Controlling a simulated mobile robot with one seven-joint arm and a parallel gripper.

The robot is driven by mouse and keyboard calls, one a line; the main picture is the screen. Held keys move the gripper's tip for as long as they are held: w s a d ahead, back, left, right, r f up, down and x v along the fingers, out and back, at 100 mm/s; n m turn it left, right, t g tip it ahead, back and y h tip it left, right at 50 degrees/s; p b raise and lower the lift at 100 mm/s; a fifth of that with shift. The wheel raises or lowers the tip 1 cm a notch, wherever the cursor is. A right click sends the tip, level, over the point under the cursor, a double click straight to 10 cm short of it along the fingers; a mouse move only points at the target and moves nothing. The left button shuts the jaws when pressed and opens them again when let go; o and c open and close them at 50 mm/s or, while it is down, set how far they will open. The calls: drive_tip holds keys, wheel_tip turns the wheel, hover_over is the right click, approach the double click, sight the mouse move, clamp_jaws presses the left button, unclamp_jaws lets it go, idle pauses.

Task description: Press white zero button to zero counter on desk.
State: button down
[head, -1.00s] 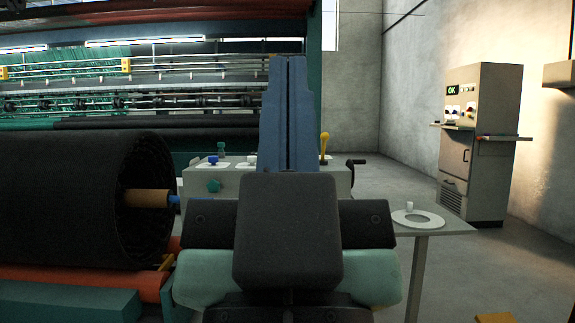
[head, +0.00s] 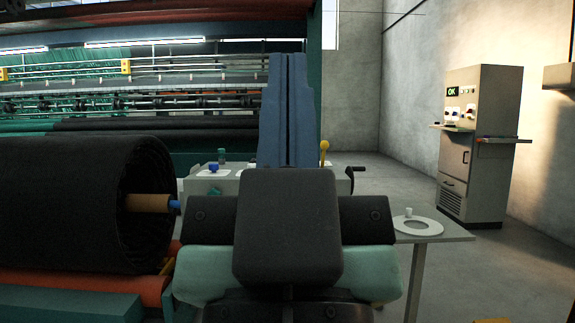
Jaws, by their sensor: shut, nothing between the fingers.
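My gripper (head: 287,62) stands upright in the middle of the head view, its two long blue-grey fingers together, shut and empty. Behind it is a light grey control desk (head: 215,187) with a blue knob (head: 212,163) on a white plate, a green knob (head: 222,154) and a yellow-topped lever (head: 324,148). A small whitish piece (head: 250,158) shows at the desk's back edge, just left of the fingers; I cannot tell if it is the zero button. My gripper and arm hide the desk's middle, and no counter can be made out.
A large black roll (head: 75,200) lies close on the left. A grey side table (head: 445,232) at the right carries a white ring (head: 418,226) and a small white piece (head: 408,212). A grey cabinet (head: 482,185) stands farther back, with open floor before it.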

wheel_tip(320, 180, up, 36)
drive_tip(key=p, duration=3.3)
drive_tip(key=shift+f, duration=0.25)
drive_tip(key=shift+a, duration=0.55)
